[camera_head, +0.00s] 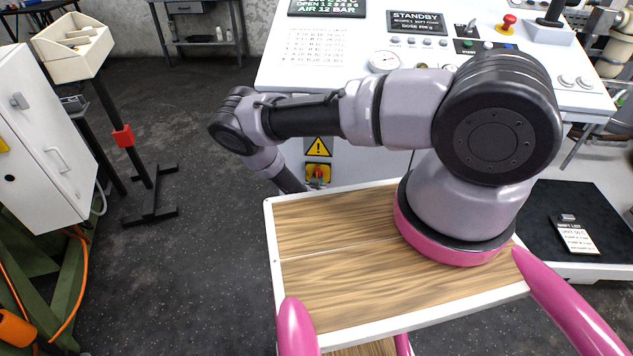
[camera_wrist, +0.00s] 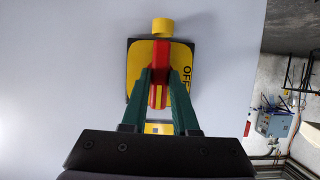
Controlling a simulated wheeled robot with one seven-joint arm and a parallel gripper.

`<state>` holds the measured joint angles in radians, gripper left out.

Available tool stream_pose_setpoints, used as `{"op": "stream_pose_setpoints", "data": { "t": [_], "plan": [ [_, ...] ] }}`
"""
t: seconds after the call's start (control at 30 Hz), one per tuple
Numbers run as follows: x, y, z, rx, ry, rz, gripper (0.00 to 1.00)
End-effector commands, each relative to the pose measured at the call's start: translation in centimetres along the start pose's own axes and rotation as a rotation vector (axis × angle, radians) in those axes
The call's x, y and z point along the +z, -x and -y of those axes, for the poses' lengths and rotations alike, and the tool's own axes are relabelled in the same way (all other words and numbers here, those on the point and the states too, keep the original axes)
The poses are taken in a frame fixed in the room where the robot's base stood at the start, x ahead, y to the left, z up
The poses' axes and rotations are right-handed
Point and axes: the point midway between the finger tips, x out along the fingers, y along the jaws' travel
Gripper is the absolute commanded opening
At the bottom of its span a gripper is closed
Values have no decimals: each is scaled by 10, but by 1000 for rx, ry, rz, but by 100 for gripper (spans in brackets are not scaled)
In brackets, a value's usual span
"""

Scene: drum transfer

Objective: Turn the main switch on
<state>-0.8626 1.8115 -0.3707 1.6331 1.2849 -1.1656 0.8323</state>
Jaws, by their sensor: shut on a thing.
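The main switch is a red handle (camera_wrist: 160,62) on a yellow plate (camera_wrist: 136,72) with a dark edge, fixed to a pale grey panel. The word OFF shows sideways at the plate's right side in the wrist view. In the head view the switch (camera_head: 318,173) is on the console's front, below a yellow warning triangle. My gripper (camera_wrist: 160,74) has its two green fingers on either side of the red handle and is shut on it. The handle lies in line with the fingers in the wrist view. The fingers hide part of the plate.
A white cabinet (camera_head: 35,130) and a stand with a beige bin (camera_head: 72,42) are at the left. Dark floor between is clear.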

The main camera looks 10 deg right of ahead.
Motion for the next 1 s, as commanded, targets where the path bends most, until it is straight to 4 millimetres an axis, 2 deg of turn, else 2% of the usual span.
{"op": "stream_pose_setpoints", "data": {
  "t": [0.3, 0.33, 0.4, 0.77, 0.87, 1.0],
  "plan": [
    [0, 0, 0, -1, -3, 0, 0],
    [0, 0, 0, -1, -3, 0, 35],
    [0, 0, 0, 0, -3, 0, 57],
    [0, 3, 0, 0, -1, 0, 57],
    [0, 14, 1, 0, -1, 1, 57],
    [1, 41, 2, -2, 1, 2, 57]
  ]
}}
